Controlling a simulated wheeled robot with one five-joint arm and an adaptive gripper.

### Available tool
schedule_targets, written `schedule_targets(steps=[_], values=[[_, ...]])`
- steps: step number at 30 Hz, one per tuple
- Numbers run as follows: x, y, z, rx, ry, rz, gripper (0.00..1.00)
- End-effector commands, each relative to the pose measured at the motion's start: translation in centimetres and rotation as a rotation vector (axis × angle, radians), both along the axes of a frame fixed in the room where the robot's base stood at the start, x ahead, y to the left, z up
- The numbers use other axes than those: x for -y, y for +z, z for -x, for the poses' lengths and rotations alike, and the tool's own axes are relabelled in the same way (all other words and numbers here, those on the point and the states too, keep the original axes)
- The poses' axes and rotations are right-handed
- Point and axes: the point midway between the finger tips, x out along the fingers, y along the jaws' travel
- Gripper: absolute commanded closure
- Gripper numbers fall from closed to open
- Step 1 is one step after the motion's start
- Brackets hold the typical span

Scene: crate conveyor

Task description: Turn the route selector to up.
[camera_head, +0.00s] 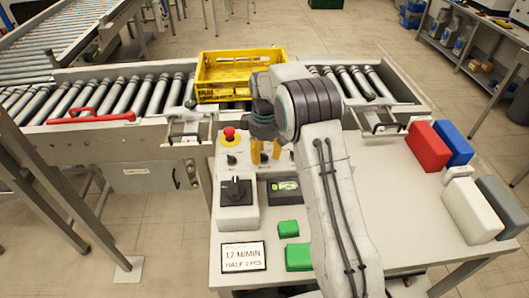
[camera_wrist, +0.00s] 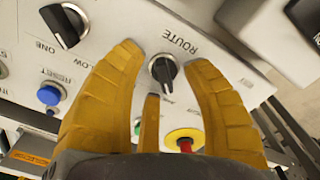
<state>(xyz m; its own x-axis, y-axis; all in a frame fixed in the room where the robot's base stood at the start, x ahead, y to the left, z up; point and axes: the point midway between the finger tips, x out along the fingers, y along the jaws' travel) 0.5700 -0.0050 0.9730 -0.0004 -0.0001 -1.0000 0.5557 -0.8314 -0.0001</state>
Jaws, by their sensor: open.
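The route selector (camera_wrist: 163,70) is a black knob with a pale pointer line on the white control panel (camera_wrist: 110,25). In the wrist view it shows between the yellow fingers of my gripper (camera_wrist: 166,57). The pointer line lies toward the lower part of the knob in that view. In the head view a black knob (camera_head: 232,158) below the red emergency stop appears to be the selector. My gripper (camera_head: 265,151) is over the panel to its right and hides part of the panel.
A red emergency stop (camera_wrist: 184,143), a blue reset button (camera_wrist: 48,95) and another black knob (camera_wrist: 63,26) are close by on the panel. A yellow crate (camera_head: 222,72) sits on the conveyor behind. Red, blue, white and grey blocks stand on the table at right.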

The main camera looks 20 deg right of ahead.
Motion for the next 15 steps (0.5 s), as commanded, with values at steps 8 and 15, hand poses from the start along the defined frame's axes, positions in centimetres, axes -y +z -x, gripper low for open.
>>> schedule_targets(steps=[8, 15], values=[[0.0, -0.04, 0.0, 0.0, 0.0, 0.0, 0.55], [0.0, -0.02, 0.0, 0.0, 0.0, 0.0, 0.76]])
